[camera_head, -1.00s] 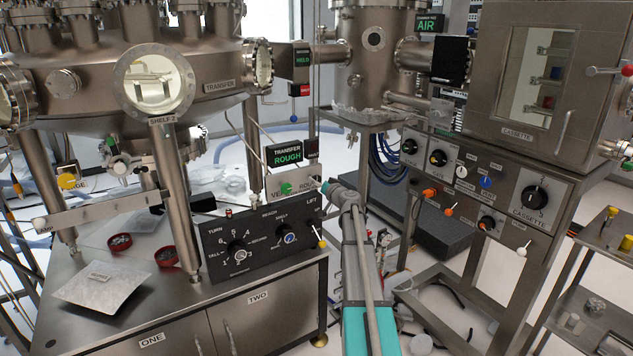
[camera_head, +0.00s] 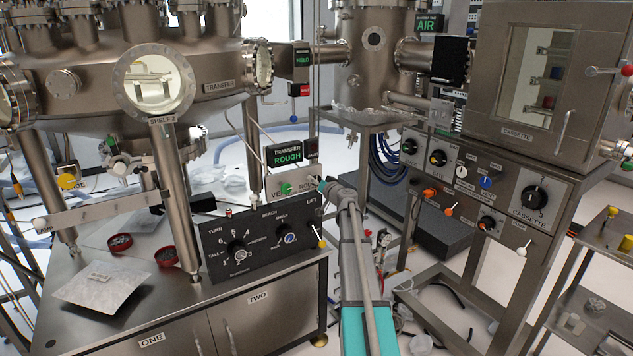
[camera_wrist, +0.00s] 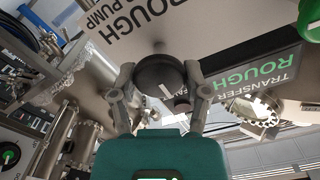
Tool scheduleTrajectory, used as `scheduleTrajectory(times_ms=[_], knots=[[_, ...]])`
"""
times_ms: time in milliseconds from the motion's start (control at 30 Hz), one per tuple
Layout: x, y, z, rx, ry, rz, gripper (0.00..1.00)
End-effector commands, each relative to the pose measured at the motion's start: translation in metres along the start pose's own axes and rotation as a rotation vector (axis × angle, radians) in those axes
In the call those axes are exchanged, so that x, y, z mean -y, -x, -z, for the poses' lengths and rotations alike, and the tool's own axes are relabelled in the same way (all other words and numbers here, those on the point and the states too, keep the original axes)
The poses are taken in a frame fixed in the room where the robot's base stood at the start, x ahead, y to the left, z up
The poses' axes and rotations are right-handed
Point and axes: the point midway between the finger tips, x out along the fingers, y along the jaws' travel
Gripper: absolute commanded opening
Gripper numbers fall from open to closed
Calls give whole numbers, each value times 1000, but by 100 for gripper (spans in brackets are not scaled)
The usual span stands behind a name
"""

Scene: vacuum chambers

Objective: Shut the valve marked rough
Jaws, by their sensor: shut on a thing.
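The rough valve's round black knob (camera_wrist: 158,73) sits under the white plate lettered ROUGH PUMP (camera_wrist: 150,25) in the wrist view. A pale pointer mark shows on the knob's face. My gripper (camera_wrist: 162,88) is shut on the knob, one finger on each side. In the head view my gripper (camera_head: 325,184) is at the right end of the small VENT and ROUGH panel (camera_head: 298,190), and the knob there is mostly hidden by it. A sign reading TRANSFER ROUGH (camera_head: 284,152) in green stands just above that panel.
The green vent knob (camera_head: 286,188) is close by on the same panel. A dark control box (camera_head: 262,240) with dials and a yellow-tipped lever (camera_head: 320,238) stands just below. The steel transfer chamber (camera_head: 90,85) is to the left, the cassette cabinet (camera_head: 545,80) to the right.

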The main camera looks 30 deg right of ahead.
Motion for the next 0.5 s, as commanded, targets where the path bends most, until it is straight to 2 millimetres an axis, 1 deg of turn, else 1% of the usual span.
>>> scheduleTrajectory(times_ms=[267, 500], knots=[[0, -1, 0, 0, -15, 0, 13], [0, -1, 0, -1, -92, 0, 13]])
